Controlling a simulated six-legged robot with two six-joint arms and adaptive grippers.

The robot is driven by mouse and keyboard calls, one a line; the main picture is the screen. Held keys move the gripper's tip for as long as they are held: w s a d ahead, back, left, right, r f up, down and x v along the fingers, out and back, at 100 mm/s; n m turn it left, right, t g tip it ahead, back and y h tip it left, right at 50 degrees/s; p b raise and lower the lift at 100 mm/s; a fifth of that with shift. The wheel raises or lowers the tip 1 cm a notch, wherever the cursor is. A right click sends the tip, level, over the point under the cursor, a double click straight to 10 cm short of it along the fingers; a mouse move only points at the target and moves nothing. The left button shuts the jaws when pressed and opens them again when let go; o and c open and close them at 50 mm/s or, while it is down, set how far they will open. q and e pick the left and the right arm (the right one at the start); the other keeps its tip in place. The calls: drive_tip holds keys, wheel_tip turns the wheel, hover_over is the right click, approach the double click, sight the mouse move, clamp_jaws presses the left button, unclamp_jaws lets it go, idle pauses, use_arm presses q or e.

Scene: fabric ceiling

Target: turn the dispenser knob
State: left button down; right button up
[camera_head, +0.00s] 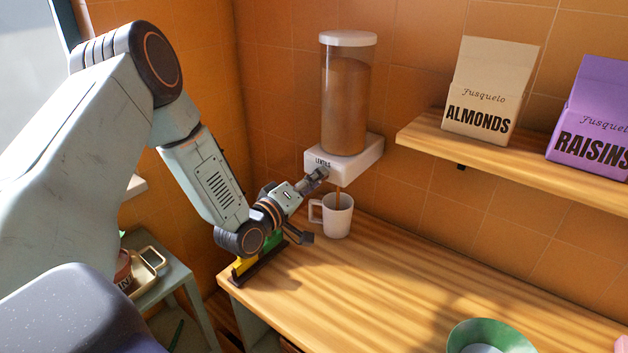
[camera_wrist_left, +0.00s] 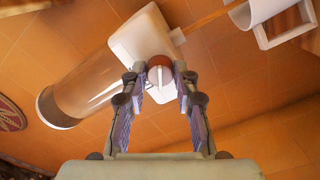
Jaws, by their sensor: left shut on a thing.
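The dispenser (camera_head: 346,105) is a tall clear cylinder of brown contents on a white base labelled LENTILS, against the tiled wall. Its round red-brown knob with a pale bar (camera_wrist_left: 159,76) faces the left wrist camera. My left gripper (camera_head: 321,175) reaches the front of the base. In the left wrist view its two fingers (camera_wrist_left: 160,83) are on either side of the knob, shut on it. In the head view the gripper hides the knob. My right gripper is out of view.
A wooden counter (camera_head: 390,290) lies below, with a green-rimmed bowl (camera_head: 490,335) at the front right. A yellow and green item (camera_head: 245,266) stands by the counter's left edge, near my arm. A shelf (camera_head: 550,170) holds almond (camera_head: 488,92) and raisin (camera_head: 592,120) packages.

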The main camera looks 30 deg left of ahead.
use_arm(q)
drive_tip(key=shift+a+r+m, duration=0.1)
drive_tip(key=shift+m, duration=0.7)
drive_tip(key=c, duration=1)
unclamp_jaws()
drive_tip(key=s, duration=0.7)
drive_tip(key=shift+s+a, duration=0.2)
drive_tip(key=shift+a, duration=0.05)
idle(0.8)
